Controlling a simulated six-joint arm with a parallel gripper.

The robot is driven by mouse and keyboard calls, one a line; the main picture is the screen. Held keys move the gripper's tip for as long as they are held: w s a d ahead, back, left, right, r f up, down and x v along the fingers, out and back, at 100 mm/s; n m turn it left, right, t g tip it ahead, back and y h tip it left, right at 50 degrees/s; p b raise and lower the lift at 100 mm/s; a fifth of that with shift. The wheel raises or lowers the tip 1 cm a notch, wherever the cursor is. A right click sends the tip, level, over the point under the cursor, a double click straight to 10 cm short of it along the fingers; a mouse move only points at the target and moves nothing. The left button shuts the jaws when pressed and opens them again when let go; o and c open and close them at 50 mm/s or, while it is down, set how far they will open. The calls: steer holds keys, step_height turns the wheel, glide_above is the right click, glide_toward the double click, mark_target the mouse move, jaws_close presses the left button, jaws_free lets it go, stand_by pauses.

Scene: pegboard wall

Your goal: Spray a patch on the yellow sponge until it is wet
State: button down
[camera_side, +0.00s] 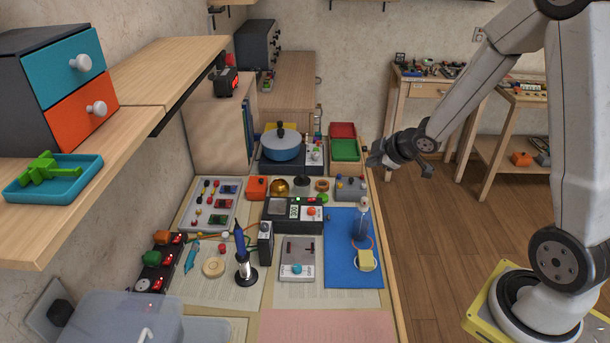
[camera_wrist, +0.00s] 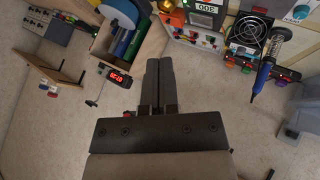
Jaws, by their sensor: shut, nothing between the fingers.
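The yellow sponge (camera_side: 367,261) lies on the blue mat (camera_side: 340,272) near the right edge of the table in the side view. A slim bottle (camera_side: 362,222), which looks like the sprayer, stands upright on the mat just behind the sponge. My gripper (camera_side: 376,159) is up in the air at the table's right edge, behind and well above the bottle and sponge. In the wrist view the two dark fingers (camera_wrist: 158,80) are together and empty. The sponge and the bottle cannot be made out in the wrist view. Any wet patch is too small to tell.
A grey device with a knob (camera_side: 298,262) stands left of the mat, and a dark display unit (camera_side: 289,212) behind it. A blue pot (camera_side: 282,146) and green and red trays (camera_side: 344,150) are at the back. The table is crowded; open floor lies to its right.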

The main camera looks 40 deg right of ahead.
steer(key=shift+w+d, duration=0.1)
steer(key=shift+d, duration=0.1)
steer(key=shift+f, duration=0.2)
steer(key=shift+f, duration=4.2)
steer(key=shift+f, duration=0.95)
stand_by(0.5)
steer(key=shift+r, duration=0.95)
steer(key=shift+r, duration=2.5)
